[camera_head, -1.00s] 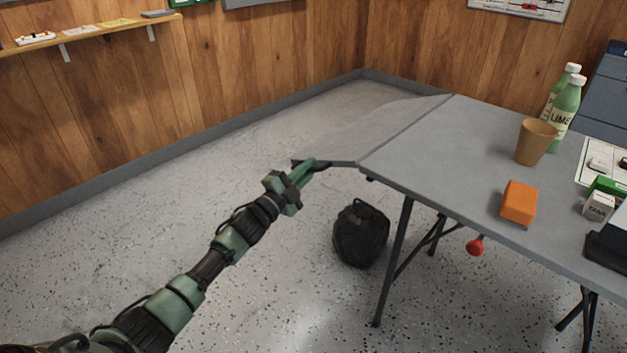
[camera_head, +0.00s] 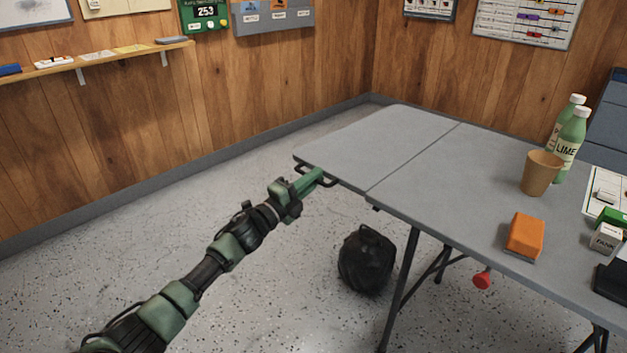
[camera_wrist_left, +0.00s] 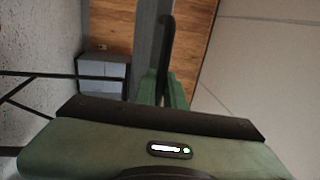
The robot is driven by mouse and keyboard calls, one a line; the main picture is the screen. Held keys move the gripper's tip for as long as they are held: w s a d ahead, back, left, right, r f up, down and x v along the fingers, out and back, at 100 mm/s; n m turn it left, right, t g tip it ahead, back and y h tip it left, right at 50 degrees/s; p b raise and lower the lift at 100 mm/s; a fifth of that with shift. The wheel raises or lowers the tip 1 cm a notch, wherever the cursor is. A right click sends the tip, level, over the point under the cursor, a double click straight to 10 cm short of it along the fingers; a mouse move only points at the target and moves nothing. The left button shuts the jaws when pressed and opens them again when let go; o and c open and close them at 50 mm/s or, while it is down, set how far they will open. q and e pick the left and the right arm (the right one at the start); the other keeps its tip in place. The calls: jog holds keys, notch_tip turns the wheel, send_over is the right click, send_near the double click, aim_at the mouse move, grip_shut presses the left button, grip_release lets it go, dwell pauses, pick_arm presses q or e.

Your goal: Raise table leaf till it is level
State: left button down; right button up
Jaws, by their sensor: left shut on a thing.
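The grey table leaf (camera_head: 365,145) is at the left end of the table (camera_head: 440,185), joined along a thin seam. Its top looks level, or very nearly level, with the tabletop. My left gripper (camera_head: 318,176) is at the leaf's near left corner, shut on the dark handle (camera_head: 331,184) at its edge. In the left wrist view the green fingers (camera_wrist_left: 166,90) close on the dark handle bar (camera_wrist_left: 167,45). The fingers partly hide the handle. My right gripper is not in view.
On the tabletop stand a brown cup (camera_head: 540,174), green bottles (camera_head: 572,145), an orange block (camera_head: 524,236) and small boxes (camera_head: 606,237). A black bag (camera_head: 367,259) lies on the floor below the leaf. A red knob (camera_head: 482,280) hangs under the table edge. The leaf's top is clear.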

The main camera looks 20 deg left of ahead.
pick_arm(q)
jog(key=shift+a+r, duration=0.1)
jog(key=shift+r, duration=0.25)
jog(key=c, duration=1.5)
grip_release()
jog(key=shift+f, duration=0.1)
jog(key=shift+f, duration=0.1)
jog(key=p+v, duration=0.1)
jog(key=v, duration=0.6)
jog(key=shift+s, duration=0.4)
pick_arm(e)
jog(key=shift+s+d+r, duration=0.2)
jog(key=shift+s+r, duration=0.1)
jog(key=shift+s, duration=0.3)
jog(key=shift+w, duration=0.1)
